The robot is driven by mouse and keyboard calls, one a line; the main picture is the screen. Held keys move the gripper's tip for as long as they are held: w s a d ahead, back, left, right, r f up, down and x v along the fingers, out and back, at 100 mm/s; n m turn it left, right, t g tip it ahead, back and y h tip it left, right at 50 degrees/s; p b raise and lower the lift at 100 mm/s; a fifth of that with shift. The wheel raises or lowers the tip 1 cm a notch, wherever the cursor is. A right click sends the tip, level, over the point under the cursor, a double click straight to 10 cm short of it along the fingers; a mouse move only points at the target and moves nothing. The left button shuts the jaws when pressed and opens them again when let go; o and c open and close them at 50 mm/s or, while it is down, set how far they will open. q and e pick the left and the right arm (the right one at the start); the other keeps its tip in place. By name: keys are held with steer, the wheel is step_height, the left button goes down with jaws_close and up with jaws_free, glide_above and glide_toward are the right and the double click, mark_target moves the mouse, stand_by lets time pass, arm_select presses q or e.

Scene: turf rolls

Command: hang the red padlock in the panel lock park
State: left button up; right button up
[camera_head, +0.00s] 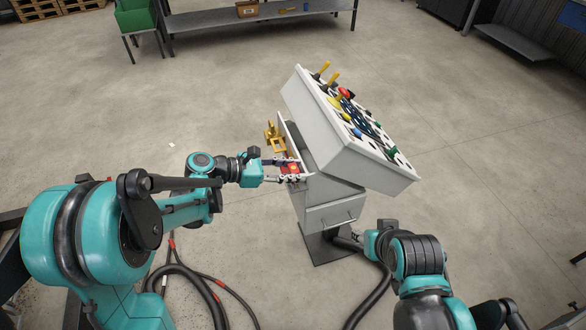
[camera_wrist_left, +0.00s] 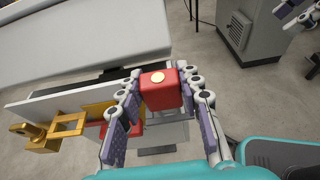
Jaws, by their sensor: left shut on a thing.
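The red padlock (camera_wrist_left: 158,92) is a red block with a round brass-coloured disc on its top face. My left gripper (camera_wrist_left: 162,112) is shut on it, with a finger on either side. In the head view the red padlock (camera_head: 293,168) shows in my left gripper (camera_head: 284,172), at the near left side of the console. A gold bracket with a square loop (camera_wrist_left: 55,132) stands out to the left of the padlock, apart from it. The padlock's shackle is hidden. Parts of my right gripper (camera_wrist_left: 300,38) show at the upper right edge, with its fingers spread apart.
The grey console (camera_head: 335,190) has a sloped white panel (camera_head: 318,118) with several coloured knobs and levers. A pale tray wall (camera_wrist_left: 62,104) lies close to the left fingers, with yellow and red pieces behind them. A shelf bench (camera_head: 215,19) stands far back. Open floor surrounds the console.

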arm_select(q)
steer(key=shift+f+b, duration=0.35)
steer(key=shift+f, duration=0.65)
steer(key=o, duration=1.3)
steer(key=shift+r, duration=0.1)
steer(key=v, duration=1.2)
